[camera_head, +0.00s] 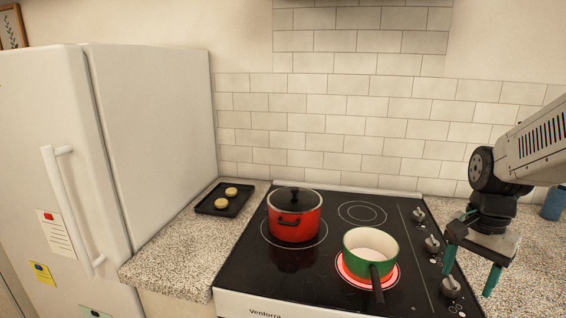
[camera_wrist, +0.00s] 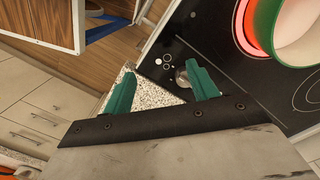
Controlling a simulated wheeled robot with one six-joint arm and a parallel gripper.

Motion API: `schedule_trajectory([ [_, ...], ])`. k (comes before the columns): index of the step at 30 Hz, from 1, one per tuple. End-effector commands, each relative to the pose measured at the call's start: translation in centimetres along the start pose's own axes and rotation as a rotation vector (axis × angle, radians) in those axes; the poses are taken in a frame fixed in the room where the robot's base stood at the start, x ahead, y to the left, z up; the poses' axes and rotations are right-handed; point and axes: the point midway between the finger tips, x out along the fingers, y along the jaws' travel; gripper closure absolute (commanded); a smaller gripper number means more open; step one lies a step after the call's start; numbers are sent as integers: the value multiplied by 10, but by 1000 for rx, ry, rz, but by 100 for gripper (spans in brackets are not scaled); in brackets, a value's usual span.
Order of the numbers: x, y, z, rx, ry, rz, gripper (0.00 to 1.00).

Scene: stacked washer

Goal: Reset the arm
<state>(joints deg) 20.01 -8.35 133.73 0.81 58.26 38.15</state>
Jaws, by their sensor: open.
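My gripper (camera_head: 470,266) hangs at the right in the head view, above the stove's right edge and the counter. Its two green fingers are apart with nothing between them. In the wrist view my gripper (camera_wrist: 163,90) also shows open and empty, with a stove knob and speckled counter beyond the fingers. My arm reaches in from the right side of the head view.
A green pot (camera_head: 355,243) stands on a glowing red burner (camera_head: 396,274) of the black stove (camera_head: 330,215). A lidded red pot (camera_head: 294,222) stands behind left. A dark tray (camera_head: 208,206) with two round items lies on the left counter, beside the white fridge (camera_head: 150,140).

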Motion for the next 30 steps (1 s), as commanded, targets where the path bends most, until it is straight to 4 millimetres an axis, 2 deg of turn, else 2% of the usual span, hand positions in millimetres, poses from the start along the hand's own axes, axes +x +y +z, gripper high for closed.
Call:
schedule_trajectory([
  [1,-8,5,19,-125,3,2,42],
  [9,-36,40,112,-750,36,7,42],
  [13,-44,54,144,-927,82,-6,42],
  [19,-53,60,167,-1004,159,-44,42],
  [30,-56,59,171,-1021,174,-54,42],
])
